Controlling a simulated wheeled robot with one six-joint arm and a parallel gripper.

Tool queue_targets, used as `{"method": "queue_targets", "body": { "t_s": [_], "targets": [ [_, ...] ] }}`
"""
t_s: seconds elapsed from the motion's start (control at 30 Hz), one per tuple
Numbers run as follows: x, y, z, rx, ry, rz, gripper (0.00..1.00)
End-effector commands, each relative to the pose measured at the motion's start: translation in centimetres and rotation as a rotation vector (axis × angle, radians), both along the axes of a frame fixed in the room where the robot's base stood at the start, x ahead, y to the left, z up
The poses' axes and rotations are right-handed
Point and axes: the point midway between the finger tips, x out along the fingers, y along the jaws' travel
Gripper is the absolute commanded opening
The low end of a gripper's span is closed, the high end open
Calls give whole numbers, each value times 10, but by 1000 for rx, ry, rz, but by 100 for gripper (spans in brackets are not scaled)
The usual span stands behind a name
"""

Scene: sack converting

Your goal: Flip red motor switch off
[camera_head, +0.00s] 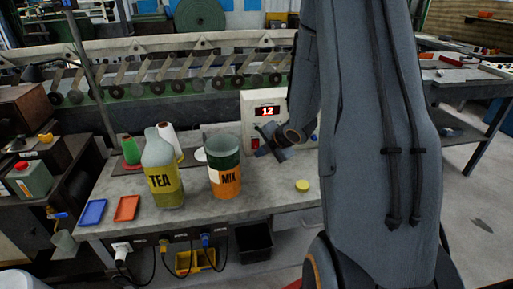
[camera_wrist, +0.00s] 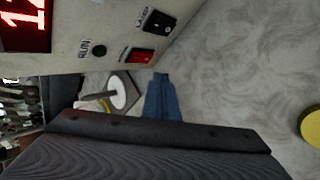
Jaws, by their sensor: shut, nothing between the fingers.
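The red motor switch (camera_wrist: 140,55) is on the front face of the pale control box (camera_head: 249,104), low on the panel. It also shows as a small red patch in the head view (camera_head: 255,142); I cannot tell which way its rocker is tipped. A black switch (camera_wrist: 157,21) sits beside it, with a green RUN button (camera_wrist: 99,51) on its other side. My gripper (camera_wrist: 162,76) is shut and empty, its bluish fingertips just off the red switch in the wrist view. Whether they touch it is unclear. In the head view my gripper (camera_head: 268,133) is in front of the box.
A TEA jug (camera_head: 162,180) and a MIX container (camera_head: 224,180) stand on the grey bench (camera_head: 200,217) left of my arm. A yellow round lid (camera_head: 302,186) lies to the right. Blue (camera_head: 93,212) and red (camera_head: 127,208) trays lie front left. A conveyor machine (camera_head: 120,95) runs behind.

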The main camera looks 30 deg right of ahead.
Motion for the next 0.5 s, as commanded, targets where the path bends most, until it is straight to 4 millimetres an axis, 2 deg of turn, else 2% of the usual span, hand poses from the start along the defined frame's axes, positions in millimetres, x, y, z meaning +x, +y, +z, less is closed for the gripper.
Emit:
{"method": "queue_targets", "body": {
  "t_s": [0.2,0.5],
  "targets": [
    [11,-3,-1,0,0,0,0],
    [12,-3,-2,0,0,0,0]
  ]
}}
